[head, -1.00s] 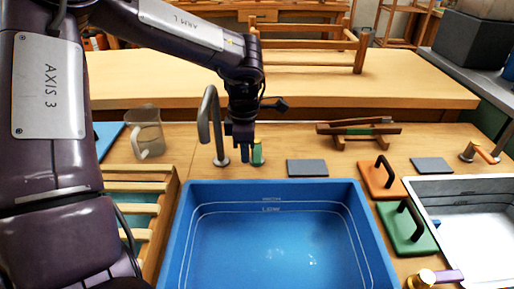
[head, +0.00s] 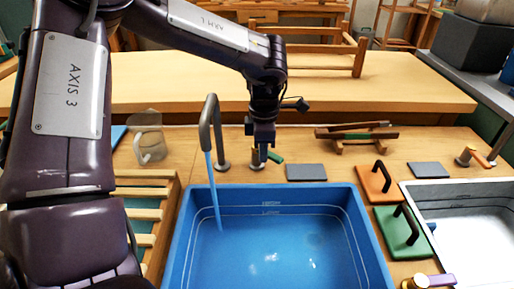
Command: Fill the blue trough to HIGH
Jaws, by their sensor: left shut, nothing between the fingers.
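The blue trough (head: 366,232) stands at the front middle, with HIGH and LOW lines marked on its inner back wall. A grey curved faucet (head: 207,125) rises behind its back left corner. A blue stream of water (head: 213,188) falls from the spout into the trough. Where the water level stands against the lines is hard to tell. My left gripper (head: 261,158) is shut and empty, pointing down just at the tap, against or right beside the handle. My right gripper is not in view.
A clear jug (head: 150,150) and a slatted rack (head: 150,192) are at the left. Grey pads (head: 306,172) lie behind the trough.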

